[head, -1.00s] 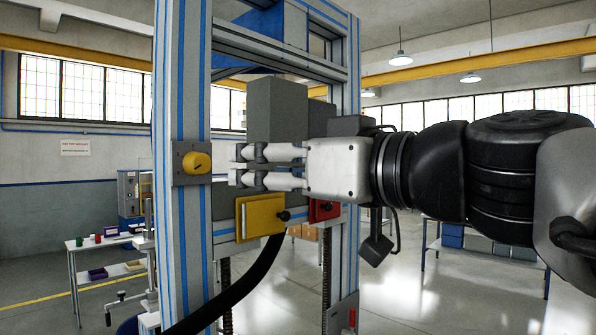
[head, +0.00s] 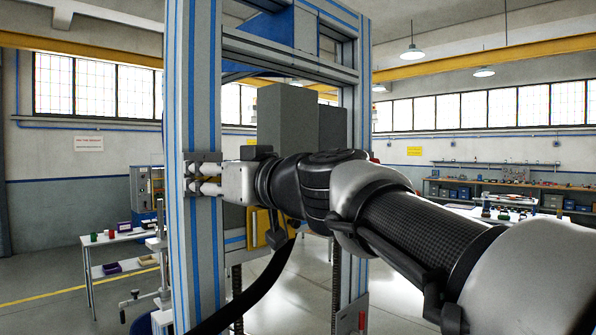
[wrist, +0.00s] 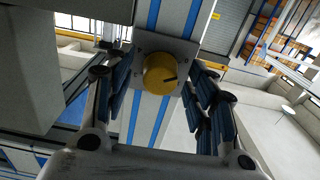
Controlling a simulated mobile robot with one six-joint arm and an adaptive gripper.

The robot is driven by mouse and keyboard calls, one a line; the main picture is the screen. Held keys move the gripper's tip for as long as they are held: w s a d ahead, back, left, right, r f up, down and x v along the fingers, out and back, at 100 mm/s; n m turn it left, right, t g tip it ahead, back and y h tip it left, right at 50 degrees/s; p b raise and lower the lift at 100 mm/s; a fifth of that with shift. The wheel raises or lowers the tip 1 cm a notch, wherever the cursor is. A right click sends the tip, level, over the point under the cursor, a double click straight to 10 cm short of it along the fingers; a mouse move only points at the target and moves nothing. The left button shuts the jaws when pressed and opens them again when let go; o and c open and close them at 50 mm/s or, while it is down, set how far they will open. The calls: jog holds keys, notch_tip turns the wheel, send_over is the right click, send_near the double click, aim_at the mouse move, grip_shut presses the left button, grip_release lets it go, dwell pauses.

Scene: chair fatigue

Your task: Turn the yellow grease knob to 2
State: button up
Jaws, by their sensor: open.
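The yellow grease knob (wrist: 160,74) sits on a grey plate (wrist: 184,47) on the blue-striped upright in the wrist view. A dark pointer mark shows on its right side; no numbers are readable. My gripper (wrist: 160,95) is open, with one finger on each side of the knob and visible gaps to both. I cannot tell how deep the fingers reach along it. In the head view my gripper (head: 205,178) is at the upright (head: 203,80), over the plate, and hides the knob.
A yellow box (head: 257,228) hangs on the frame below my gripper, with a black hose (head: 250,295) curving down from it. A grey block (head: 286,118) stands behind my arm. A table (head: 110,240) with small items is at the left.

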jog(key=c, duration=1.1)
